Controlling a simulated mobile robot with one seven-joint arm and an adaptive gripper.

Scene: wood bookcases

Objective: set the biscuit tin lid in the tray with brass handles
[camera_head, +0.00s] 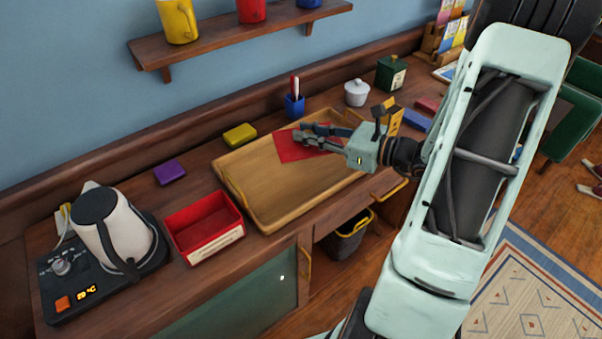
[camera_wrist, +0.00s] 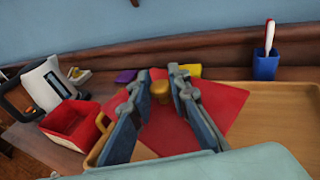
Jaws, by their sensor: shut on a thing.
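The biscuit tin lid (camera_head: 290,148) is a flat red square, seen over the back part of the tray. In the wrist view the lid (camera_wrist: 215,103) shows a round golden knob between my fingers. My gripper (camera_head: 305,137) is shut on the lid by this knob; it also shows in the wrist view (camera_wrist: 160,95). I cannot tell whether the lid touches the tray floor or is just above it. The wooden tray (camera_head: 270,190) lies on the counter, with a brass handle at its left end. My gripper hides part of the lid and the tray's far right.
A red box (camera_head: 205,229) and a kettle (camera_head: 112,230) stand left of the tray. A yellow block (camera_head: 240,134), purple block (camera_head: 169,173) and blue pen cup (camera_head: 294,106) line the back. A white lidded pot (camera_head: 357,93) and green tin (camera_head: 391,73) stand farther right.

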